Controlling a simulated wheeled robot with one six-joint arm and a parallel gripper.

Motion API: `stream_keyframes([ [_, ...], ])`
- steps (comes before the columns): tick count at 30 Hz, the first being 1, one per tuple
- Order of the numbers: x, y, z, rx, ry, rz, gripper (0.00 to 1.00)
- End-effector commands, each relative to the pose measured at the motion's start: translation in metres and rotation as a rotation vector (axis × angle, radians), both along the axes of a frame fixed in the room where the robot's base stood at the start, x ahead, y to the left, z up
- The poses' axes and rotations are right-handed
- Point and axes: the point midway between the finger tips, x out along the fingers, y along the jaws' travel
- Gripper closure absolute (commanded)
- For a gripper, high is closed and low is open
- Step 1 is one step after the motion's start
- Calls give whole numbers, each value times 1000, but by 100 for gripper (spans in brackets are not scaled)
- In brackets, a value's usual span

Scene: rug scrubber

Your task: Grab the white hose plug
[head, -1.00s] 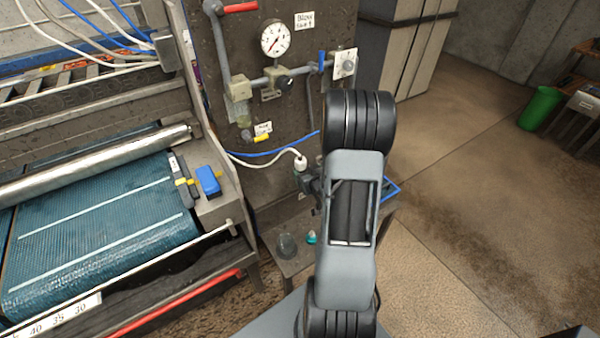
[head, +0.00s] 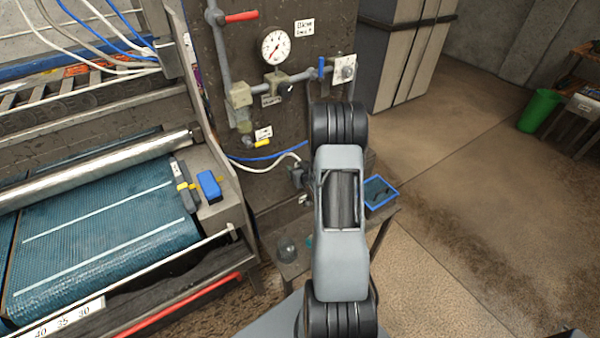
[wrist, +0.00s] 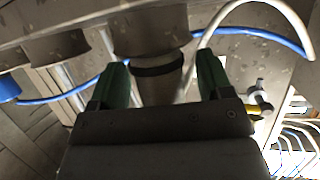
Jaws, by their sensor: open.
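A white hose (wrist: 208,35) arches down behind the right finger. In the head view the white hose (head: 270,164) runs toward my gripper, where its end is hidden; my arm hides most of the gripper.
A blue hose (wrist: 88,85) crosses behind the fingers. A second round fitting (wrist: 55,46) is at left. In the head view, a panel with a pressure gauge (head: 275,46) stands behind. A blue tray (head: 380,192) lies right of my arm; the belt machine (head: 100,215) is at left.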

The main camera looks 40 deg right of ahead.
Motion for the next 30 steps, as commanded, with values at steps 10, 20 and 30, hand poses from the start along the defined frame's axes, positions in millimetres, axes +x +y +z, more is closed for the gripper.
stream_keyframes([
  [10,0,0,0,0,-1,0,48],
  [20,0,0,0,0,-1,0,80],
  [30,0,0,2,-2,-3,0,86],
])
